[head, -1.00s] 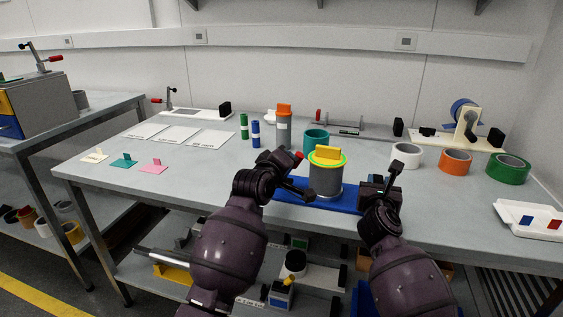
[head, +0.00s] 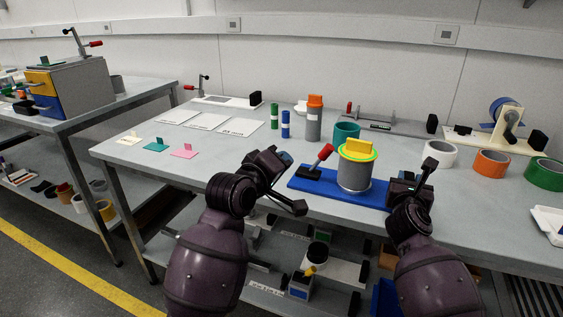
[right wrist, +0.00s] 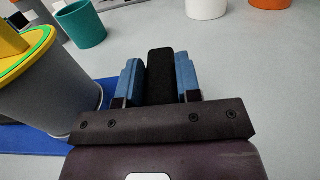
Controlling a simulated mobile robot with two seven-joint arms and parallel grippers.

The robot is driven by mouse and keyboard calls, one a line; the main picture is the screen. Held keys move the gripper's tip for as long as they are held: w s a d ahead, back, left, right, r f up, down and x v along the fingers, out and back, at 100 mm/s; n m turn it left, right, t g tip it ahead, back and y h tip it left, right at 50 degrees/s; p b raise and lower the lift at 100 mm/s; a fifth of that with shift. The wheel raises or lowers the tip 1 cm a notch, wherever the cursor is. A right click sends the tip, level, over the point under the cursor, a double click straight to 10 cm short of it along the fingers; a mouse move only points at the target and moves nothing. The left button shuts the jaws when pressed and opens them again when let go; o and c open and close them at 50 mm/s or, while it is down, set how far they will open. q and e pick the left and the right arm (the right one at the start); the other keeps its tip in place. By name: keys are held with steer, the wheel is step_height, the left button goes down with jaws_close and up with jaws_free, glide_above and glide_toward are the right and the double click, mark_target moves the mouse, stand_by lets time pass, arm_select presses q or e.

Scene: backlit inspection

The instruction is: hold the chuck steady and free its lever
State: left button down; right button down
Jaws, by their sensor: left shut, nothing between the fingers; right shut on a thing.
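The chuck (head: 354,176) is a grey upright cylinder with a yellow-and-green top and a yellow block on it, standing on a blue base (head: 300,187). It also shows at the left of the right wrist view (right wrist: 50,95). Its lever (head: 325,152) has a red handle and tilts up to the right from a black foot at the base's left end. My left gripper (head: 284,158) is shut and empty, left of the lever and apart from it. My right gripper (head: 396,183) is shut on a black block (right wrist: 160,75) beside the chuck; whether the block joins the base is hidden.
A teal ring (head: 346,132) stands behind the chuck; a white ring (head: 440,154), an orange ring (head: 491,164) and a green ring (head: 546,174) stand to the right. An orange-capped grey cylinder (head: 314,118) stands behind the lever. The table front left of the base is clear.

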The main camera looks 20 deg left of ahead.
steer(key=shift+f, duration=0.65)
steer(key=c, duration=0.8)
jaws_free()
steer(key=shift+c, duration=0.2)
steer(key=shift+o, duration=0.6)
steer(key=shift+r, duration=0.3)
